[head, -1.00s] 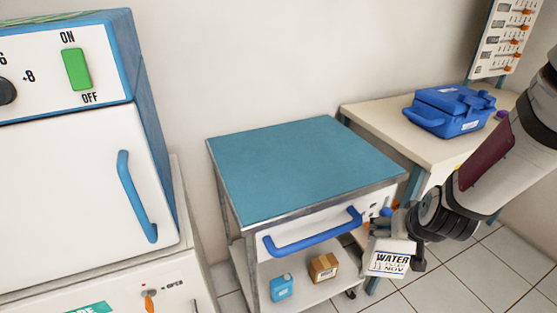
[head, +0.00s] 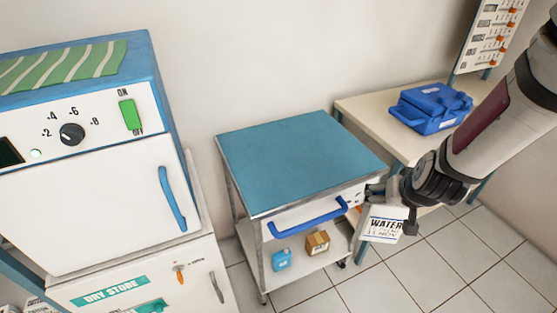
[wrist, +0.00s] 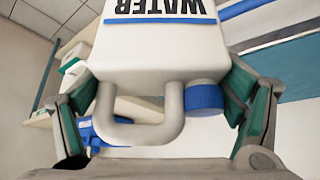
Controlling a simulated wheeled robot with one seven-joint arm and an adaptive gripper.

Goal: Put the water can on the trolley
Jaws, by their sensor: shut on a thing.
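The water can (head: 384,228) is white with a "WATER" label and hangs upright below my gripper (head: 376,193) in the head view. In the wrist view the can (wrist: 160,50) shows its handle and blue cap between the green-padded fingers of my gripper (wrist: 160,115). My gripper is shut on the can. The trolley (head: 300,160) has a bare blue top, a white drawer with a blue handle, and a lower shelf. The can is in front of the trolley's right side, lower than its top in the picture. The can's lower part is clear of the floor as far as I can tell.
A small blue jug (head: 281,260) and a brown box (head: 317,242) stand on the trolley's lower shelf. A cream table (head: 375,115) with a blue case (head: 430,108) is behind on the right. A white cabinet (head: 95,205) stands at left. The trolley top is empty.

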